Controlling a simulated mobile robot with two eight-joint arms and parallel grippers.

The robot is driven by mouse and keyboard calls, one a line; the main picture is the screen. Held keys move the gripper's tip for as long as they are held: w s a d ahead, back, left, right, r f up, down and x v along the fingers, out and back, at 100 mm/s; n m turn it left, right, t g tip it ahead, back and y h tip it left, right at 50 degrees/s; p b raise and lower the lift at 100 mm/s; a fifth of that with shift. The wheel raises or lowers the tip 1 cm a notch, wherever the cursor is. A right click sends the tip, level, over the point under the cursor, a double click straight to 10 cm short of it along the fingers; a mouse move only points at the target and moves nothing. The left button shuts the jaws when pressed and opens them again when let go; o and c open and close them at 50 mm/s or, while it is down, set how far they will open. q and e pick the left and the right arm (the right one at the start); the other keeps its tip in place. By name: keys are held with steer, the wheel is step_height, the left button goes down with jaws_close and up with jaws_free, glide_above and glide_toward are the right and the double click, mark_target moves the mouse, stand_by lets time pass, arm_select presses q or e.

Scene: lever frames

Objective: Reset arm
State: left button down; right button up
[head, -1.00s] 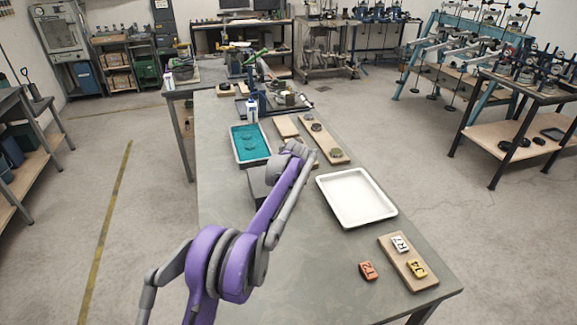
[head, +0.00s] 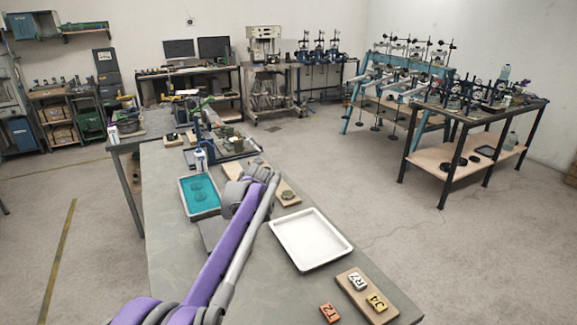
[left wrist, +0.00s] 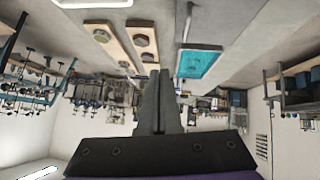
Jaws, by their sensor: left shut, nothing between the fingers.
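My left arm (head: 222,258), purple and grey, reaches in from the bottom left of the head view over the grey worktable (head: 165,285). Its elbow-like grey joint (head: 250,183) shows above the table between the blue tray and the white tray. My left gripper (left wrist: 159,78) shows in the left wrist view, with its dark fingers together and nothing between them. In the head view its fingers cannot be made out behind the arm. My right gripper is in neither view.
A blue-filled tray (head: 199,196) and an empty white tray (head: 311,240) lie on the table. Wooden boards (head: 283,187) lie between them. A board (head: 350,283) with tagged blocks and a loose orange block (head: 329,313) are near the front. Floor is clear at right (head: 480,260).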

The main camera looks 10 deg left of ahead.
arm_select(q)
steer(key=s+d+m+g+h, duration=0.1)
steer(key=s+d+m, duration=0.15)
steer(key=s, duration=0.85)
steer(key=s+d+m+h, duration=0.15)
steer(key=s+d, duration=0.25)
steer(key=s, duration=0.8)
steer(key=s+d+f+m+h, duration=0.1)
steer(key=s+d+f+m, duration=0.1)
steer(key=s+f, duration=0.4)
steer(key=s+d+f+m+g+h, duration=0.1)
steer(key=s+f, duration=0.5)
steer(key=s, duration=0.9)
steer(key=shift+d+f+m, duration=0.3)
steer(key=shift+d+m, duration=0.6)
